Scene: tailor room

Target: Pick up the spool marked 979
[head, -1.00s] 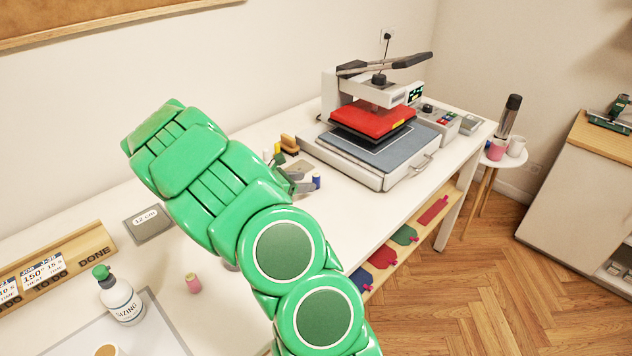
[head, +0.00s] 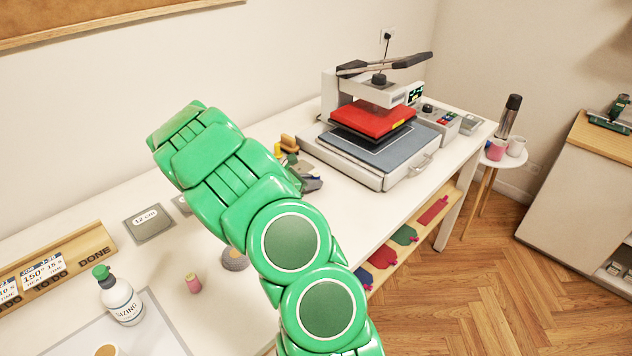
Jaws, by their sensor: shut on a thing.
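My gripper (head: 311,184) is at the far end of my green arm, low over the white table in front of the heat press. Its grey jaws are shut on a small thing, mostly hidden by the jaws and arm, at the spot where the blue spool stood. A pink spool (head: 193,283) stands upright on the near left of the table. A yellow spool (head: 278,150) shows just beyond my arm, close to a wooden brush. No number can be read on any spool.
The heat press (head: 372,140) with its red plate stands right behind my gripper. A wooden brush (head: 289,143), a 12 cm plate (head: 149,223), a round grey thing (head: 234,259), a white bottle (head: 120,297) and a wooden sign rack (head: 62,266) are on the table (head: 345,212).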

